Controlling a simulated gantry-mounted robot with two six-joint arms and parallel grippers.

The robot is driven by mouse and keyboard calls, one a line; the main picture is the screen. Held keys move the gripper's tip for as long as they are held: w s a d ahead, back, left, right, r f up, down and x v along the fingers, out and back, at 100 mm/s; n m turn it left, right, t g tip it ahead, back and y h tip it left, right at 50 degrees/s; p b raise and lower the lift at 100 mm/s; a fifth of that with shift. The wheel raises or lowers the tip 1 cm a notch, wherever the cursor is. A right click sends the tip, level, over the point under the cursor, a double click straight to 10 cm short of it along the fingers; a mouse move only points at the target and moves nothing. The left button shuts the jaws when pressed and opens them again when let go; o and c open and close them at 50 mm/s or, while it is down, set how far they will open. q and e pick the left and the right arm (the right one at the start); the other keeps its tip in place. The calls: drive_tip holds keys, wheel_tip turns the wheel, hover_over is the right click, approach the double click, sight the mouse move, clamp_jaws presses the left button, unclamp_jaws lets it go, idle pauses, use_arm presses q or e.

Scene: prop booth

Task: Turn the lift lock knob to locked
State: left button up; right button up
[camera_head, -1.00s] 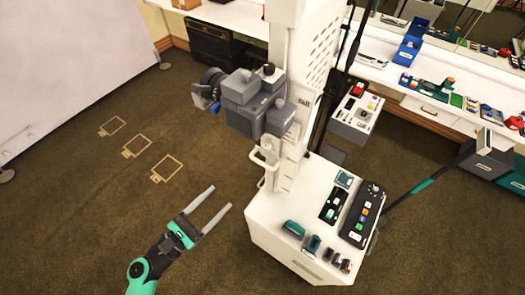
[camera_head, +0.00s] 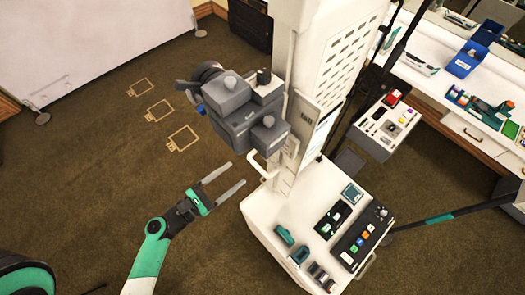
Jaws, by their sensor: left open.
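A white column (camera_head: 335,50) carries a grey camera unit (camera_head: 235,115) on its left side. A black knob (camera_head: 264,76) stands on top of the unit, and grey round knobs show on its upper left (camera_head: 230,82) and lower right (camera_head: 268,122). I cannot tell which one is the lift lock knob, or its setting. A white bar handle (camera_head: 262,166) sticks out below the unit. My left gripper (camera_head: 237,172) is open and empty, its fingertips below the unit and just left of the handle in the picture, with no contact visible. My right gripper is not in view.
The column's white base (camera_head: 262,222) holds a button panel (camera_head: 362,236) and small teal and black items. A small tray (camera_head: 388,128) and a white counter (camera_head: 430,85) with tools lie right. A black pole with a teal grip (camera_head: 440,218) crosses at right. Open carpet lies left.

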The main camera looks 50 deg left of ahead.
use_arm(q)
drive_tip(key=w+p, duration=0.1)
drive_tip(key=w, duration=1)
drive_tip(key=shift+d, duration=0.2)
clamp_jaws()
